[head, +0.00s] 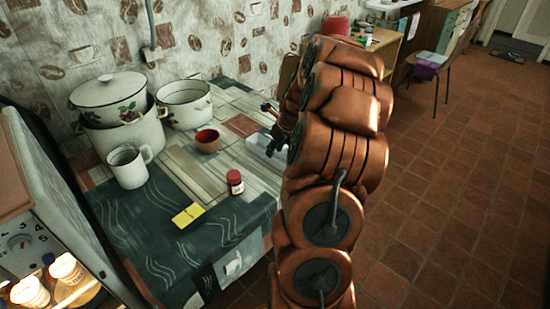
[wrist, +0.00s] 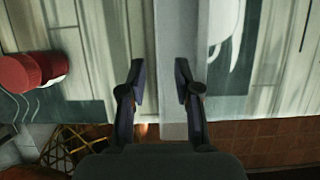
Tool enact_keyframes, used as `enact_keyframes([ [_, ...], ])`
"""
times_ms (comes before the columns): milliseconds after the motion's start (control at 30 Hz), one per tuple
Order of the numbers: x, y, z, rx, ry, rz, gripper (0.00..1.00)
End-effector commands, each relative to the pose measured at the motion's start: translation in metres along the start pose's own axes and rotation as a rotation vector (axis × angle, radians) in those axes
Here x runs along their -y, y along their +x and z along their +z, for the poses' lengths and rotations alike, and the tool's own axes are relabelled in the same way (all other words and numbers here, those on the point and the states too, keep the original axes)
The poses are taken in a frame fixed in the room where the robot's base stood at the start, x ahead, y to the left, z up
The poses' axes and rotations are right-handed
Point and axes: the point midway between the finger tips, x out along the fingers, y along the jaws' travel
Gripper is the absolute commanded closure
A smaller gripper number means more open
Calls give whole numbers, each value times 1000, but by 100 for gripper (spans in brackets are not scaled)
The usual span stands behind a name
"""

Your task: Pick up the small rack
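I cannot clearly make out the small rack. A pale, low, tray-like object (head: 264,148) lies on the table just below my gripper in the head view, partly hidden by my arm; it may be the rack. In the wrist view a pale grey strip (wrist: 181,50) runs away between and under the fingers; I cannot tell if it is part of that object. My gripper (wrist: 160,75) points down with its two fingers apart and nothing visibly clamped between them. In the head view the gripper (head: 274,122) is small and dark, its fingertips unclear.
A red-lidded jar (head: 235,183), a red bowl (head: 208,140), a white mug (head: 128,166), a lidded pot (head: 122,120), an open pot (head: 184,103) and a yellow note (head: 188,215) are on the patterned table (head: 195,175). Tiled floor (head: 440,190) lies open at right.

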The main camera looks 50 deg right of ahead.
Motion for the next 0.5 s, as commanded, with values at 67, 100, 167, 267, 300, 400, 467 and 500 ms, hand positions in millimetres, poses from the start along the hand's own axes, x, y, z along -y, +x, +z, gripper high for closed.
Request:
enact_keyframes([
  [67, -1, 3, 1, 0, -1, 0, 68],
  [100, -1, 5, 1, 0, -2, 0, 68],
  [167, -2, 8, 2, 0, -2, 1, 68],
  [267, -3, 18, 2, -3, -3, 4, 68],
  [300, -4, 23, 3, -3, -2, 5, 68],
  [400, -4, 36, 4, -3, -2, 5, 68],
  [467, -4, 43, 4, -2, -3, 3, 68],
  [500, -4, 46, 4, -1, -3, 2, 68],
])
